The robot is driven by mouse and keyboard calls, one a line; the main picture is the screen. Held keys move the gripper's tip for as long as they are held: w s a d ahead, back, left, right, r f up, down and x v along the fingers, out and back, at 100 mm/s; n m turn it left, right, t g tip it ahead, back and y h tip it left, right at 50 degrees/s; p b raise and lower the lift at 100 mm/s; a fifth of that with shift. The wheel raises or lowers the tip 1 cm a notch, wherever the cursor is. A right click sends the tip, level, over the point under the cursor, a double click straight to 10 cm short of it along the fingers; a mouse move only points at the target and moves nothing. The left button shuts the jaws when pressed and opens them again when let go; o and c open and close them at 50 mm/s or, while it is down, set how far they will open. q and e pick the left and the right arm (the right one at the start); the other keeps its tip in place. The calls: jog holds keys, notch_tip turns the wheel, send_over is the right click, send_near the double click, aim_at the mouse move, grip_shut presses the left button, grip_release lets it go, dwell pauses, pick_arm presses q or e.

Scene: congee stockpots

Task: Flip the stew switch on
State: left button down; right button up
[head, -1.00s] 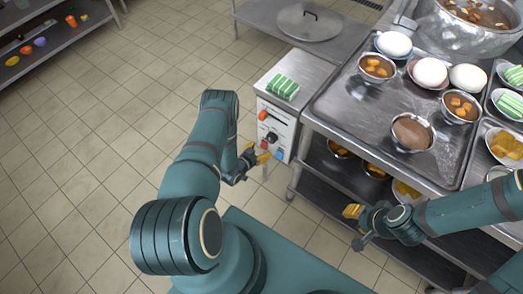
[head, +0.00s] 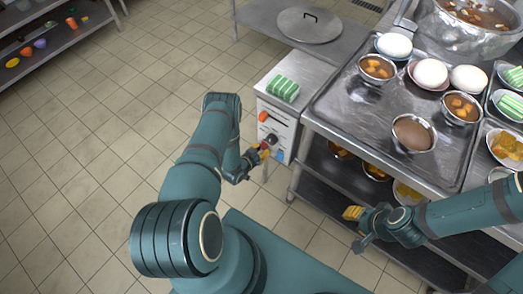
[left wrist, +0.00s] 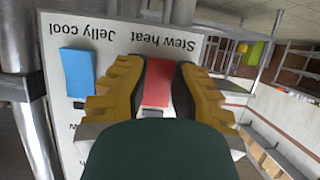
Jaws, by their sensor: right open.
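The switch panel (head: 285,128) is the white front of a steel unit left of the tray table. The red stew switch (left wrist: 158,82) sits under the upside-down label "Stew heat" in the left wrist view. A blue switch (left wrist: 78,73) is beside it under "Jelly cool". My left gripper (head: 262,152) is at the panel. In the left wrist view its yellow fingers (left wrist: 160,75) stand apart, one on each side of the red switch; contact is unclear. My right gripper (head: 357,228) is open and empty beside the table's lower shelf.
An orange-red control (head: 263,116) sits higher on the panel. A green-striped block (head: 283,88) lies on the unit. The tray table (head: 345,115) holds bowls, white domes and a large pot (head: 465,35). Tiled floor (head: 90,190) is clear on the left.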

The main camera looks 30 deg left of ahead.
pick_arm(q)
jog(key=shift+w+f+t, duration=0.1)
jog(key=shift+f+t, duration=0.1)
jog(key=shift+t, duration=0.5)
jog(key=shift+w+t, duration=0.2)
jog(key=shift+t, duration=0.7)
jog(key=c, duration=0.7)
grip_release()
jog(key=shift+o, duration=0.2)
jog(key=shift+s, duration=0.1)
jog(key=s+r, duration=0.1)
jog(key=s, duration=1)
jog(key=shift+s+a+r, duration=0.25)
jog(key=shift+s+a, duration=0.1)
jog(key=shift+a, duration=0.1)
